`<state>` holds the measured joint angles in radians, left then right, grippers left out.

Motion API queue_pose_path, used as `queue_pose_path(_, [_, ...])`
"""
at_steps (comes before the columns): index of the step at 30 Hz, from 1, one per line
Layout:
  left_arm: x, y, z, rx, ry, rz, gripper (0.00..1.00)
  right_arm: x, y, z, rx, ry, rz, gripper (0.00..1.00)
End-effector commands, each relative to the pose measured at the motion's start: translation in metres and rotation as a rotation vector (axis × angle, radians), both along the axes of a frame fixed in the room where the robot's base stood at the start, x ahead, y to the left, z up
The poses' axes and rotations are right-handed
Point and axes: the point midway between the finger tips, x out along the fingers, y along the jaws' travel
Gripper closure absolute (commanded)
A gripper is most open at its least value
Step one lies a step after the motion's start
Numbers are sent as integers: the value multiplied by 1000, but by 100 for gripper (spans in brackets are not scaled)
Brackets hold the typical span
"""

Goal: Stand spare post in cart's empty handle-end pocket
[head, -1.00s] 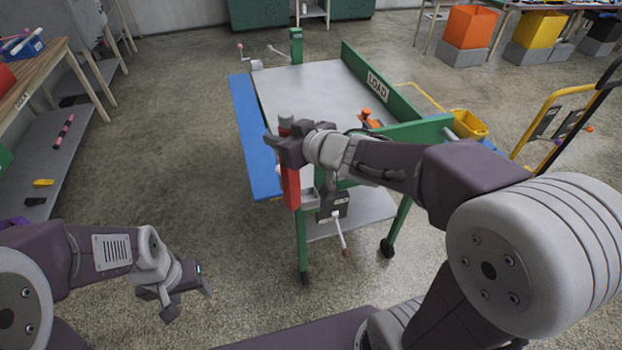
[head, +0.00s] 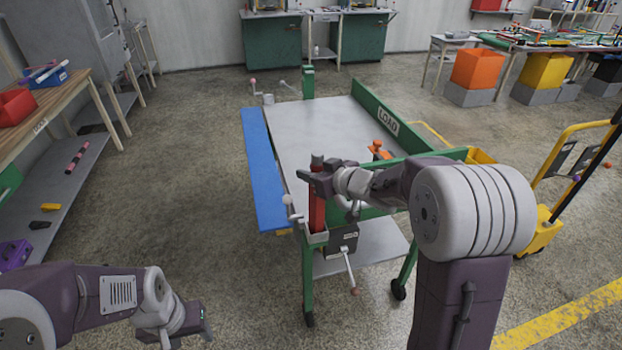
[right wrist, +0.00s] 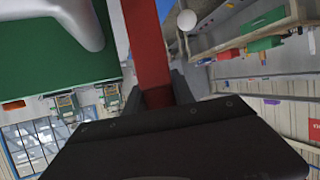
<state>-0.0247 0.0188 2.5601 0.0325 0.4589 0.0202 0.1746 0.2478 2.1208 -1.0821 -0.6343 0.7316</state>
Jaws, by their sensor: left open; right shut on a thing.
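The red spare post (head: 317,212) with a grey top stands upright at the near-left corner of the cart (head: 310,130). My right gripper (head: 318,180) is shut on it near its top. The post's lower end is at the mouth of the grey corner pocket (head: 318,238); I cannot tell how deep it sits. In the right wrist view the red post (right wrist: 150,50) runs between the fingers, and its lower end is hidden. My left gripper (head: 188,332) is open and empty, low at the left, away from the cart.
A blue side board (head: 262,165) runs along the cart's left. A green LOAD panel (head: 400,130) stands on its right. A black box (head: 343,240) with a lever is beside the pocket. An orange fitting (head: 380,150) is on the deck. A yellow trolley (head: 560,170) stands right. Floor at left is clear.

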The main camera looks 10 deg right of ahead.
Motion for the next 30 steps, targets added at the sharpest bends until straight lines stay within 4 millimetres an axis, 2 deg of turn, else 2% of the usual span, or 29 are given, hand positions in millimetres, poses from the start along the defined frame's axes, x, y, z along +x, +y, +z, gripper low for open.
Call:
queue_pose_path(1, [0, 0, -5, 0, 0, 0, 48, 0, 0, -6, 1, -2, 0, 100])
queue_pose_path(6, [0, 0, -2, 0, 0, 0, 48, 0, 0, -2, 0, -2, 0, 100])
queue_pose_path(11, [0, 0, -5, 0, 0, 0, 48, 0, 0, -7, 0, -1, 0, 100])
queue_pose_path(12, [0, 0, -4, 0, 0, 0, 48, 0, 0, -7, -1, 0, 0, 59])
queue_pose_path(13, [0, 0, -4, 0, 0, 0, 48, 0, 0, -6, -1, 0, 0, 50])
queue_pose_path(14, [0, 0, -4, 0, 0, 0, 48, 0, 0, -6, -1, 0, 0, 48])
queue_pose_path(22, [0, 0, -3, 0, 0, 0, 48, 0, 0, -6, 0, -1, 0, 48])
queue_pose_path(25, [0, 0, 0, 0, 0, 0, 48, -1, -1, 0, 0, -2, -1, 48])
queue_pose_path(30, [0, 0, 9, 0, 0, 0, 48, -26, -14, 14, 0, -2, -5, 48])
